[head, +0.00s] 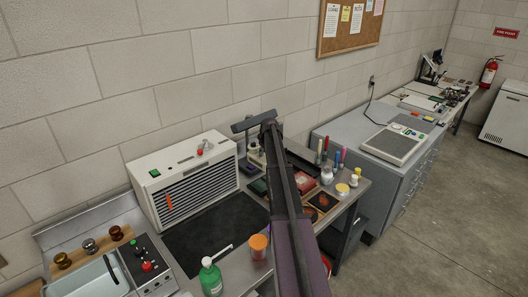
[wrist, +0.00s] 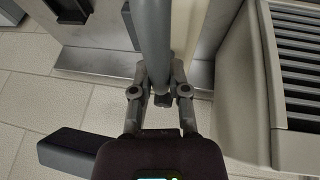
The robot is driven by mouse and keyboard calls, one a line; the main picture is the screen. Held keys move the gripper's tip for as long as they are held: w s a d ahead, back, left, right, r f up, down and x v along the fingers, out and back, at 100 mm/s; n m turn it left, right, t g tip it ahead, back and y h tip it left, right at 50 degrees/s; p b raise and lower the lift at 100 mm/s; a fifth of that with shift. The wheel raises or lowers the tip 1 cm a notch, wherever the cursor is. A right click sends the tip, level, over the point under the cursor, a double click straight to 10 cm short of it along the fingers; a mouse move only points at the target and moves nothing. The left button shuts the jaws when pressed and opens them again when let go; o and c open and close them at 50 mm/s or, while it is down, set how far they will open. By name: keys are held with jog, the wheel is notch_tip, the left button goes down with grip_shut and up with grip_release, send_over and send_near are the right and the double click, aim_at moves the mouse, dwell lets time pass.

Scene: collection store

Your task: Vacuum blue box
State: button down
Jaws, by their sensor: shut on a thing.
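My gripper (wrist: 160,78) is shut in the wrist view, with its two fingers on either side of a smooth grey tube (wrist: 152,35). The tube runs from the fingers to the top edge of that view. A dark bar (wrist: 85,150) sticks out to the left beside the gripper body. In the head view my arm reaches across the bench toward the wall, ending near a dark crossbar (head: 254,122); its grip is not clear there. I cannot make out a blue box. My arm hides part of the bench.
A white ribbed machine (head: 183,182) stands left of my arm, behind a black mat (head: 215,235). A green bottle (head: 210,276) and an orange-lidded jar (head: 258,246) stand at the front. The floor (head: 440,220) is clear.

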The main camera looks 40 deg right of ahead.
jog(key=shift+r, duration=0.55)
jog(key=shift+r+p, duration=1.5)
jog(key=shift+p, duration=0.25)
jog(key=shift+f, duration=0.1)
